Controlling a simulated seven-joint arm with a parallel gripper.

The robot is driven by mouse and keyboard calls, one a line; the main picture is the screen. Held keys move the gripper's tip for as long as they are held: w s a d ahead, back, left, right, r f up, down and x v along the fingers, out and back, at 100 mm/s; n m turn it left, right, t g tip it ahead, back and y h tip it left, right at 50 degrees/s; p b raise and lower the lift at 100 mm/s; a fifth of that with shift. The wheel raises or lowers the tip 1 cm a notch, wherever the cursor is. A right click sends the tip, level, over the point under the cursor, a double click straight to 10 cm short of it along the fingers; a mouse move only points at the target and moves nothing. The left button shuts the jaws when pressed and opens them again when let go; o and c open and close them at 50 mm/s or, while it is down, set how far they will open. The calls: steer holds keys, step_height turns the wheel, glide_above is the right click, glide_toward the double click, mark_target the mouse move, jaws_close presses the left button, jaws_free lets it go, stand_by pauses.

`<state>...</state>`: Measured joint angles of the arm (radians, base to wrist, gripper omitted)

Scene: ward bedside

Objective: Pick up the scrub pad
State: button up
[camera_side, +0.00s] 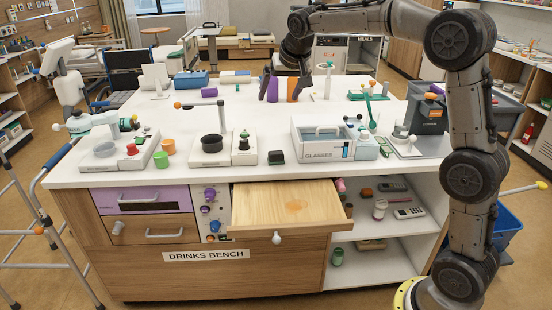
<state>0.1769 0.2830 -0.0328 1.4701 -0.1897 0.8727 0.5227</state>
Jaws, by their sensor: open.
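A small dark green-black block (276,157), which looks like the scrub pad, lies on the white bench top near its front edge. It is between the small white device with a dark knob and the glasses bin. My gripper (286,88) is at the far middle of the bench, well behind the block and apart from it. It points down, open, among purple and orange items. The fingertips are small here, and I cannot tell whether they touch those items.
A white bin marked GLASSES (320,157) stands right of the block. A dark pot (212,143) on a white base and orange and green cups (165,156) are to the left. A wooden drawer (290,207) stands open below. Bare bench top lies around the block.

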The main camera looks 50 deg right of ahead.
steer(key=w+d+f+g, duration=0.1)
steer(key=w+d+f, duration=0.35)
steer(key=f, duration=0.25)
steer(key=m+g, duration=0.1)
glide_toward(276, 153)
steer(key=x, duration=0.5)
steer(key=shift+x, duration=2.8)
steer(key=shift+d, duration=0.1)
steer(key=c, duration=1.3)
steer(key=shift+r, duration=0.1)
